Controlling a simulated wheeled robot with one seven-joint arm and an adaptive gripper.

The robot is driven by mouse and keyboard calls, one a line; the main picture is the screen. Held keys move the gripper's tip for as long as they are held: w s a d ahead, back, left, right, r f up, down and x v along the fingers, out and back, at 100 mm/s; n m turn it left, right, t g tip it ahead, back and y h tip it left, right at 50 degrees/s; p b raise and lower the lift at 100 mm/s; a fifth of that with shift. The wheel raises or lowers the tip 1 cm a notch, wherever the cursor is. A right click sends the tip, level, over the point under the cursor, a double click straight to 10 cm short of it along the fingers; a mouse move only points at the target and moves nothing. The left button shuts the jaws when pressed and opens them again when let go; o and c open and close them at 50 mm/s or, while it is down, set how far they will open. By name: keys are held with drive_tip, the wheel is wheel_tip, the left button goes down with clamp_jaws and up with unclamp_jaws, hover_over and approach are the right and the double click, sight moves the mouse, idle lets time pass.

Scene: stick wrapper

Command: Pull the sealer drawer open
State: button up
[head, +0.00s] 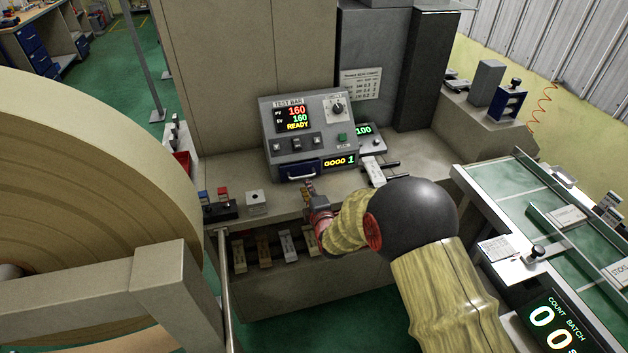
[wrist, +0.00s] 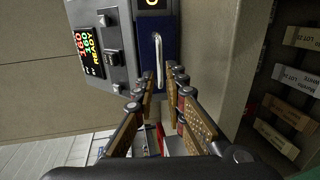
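The sealer (head: 312,125) is a grey box with a "TEST BAR" screen reading 160, 160 and READY. Its dark blue drawer front (head: 285,167) is low on the left of its face and looks flush, with a pale bar handle (head: 301,176). My gripper (head: 308,188) is just in front of and below the handle in the head view. In the wrist view, the drawer front (wrist: 146,52) and handle (wrist: 158,60) appear turned sideways. The open fingers (wrist: 163,78) stand on either side of the handle's near end. I cannot tell whether they touch it.
The sealer stands on a beige bench (head: 410,152). A large paper roll (head: 80,170) blocks the left, and a green conveyor (head: 570,240) lies right.

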sight(303, 177)
drive_tip(key=b+x, duration=0.2)
drive_tip(key=x, duration=0.5)
drive_tip(key=shift+w+a+f, duration=0.1)
drive_tip(key=shift+w+a, duration=0.05)
drive_tip(key=shift+w, duration=0.2)
clamp_jaws()
drive_tip(key=shift+s, duration=0.15)
idle(0.4)
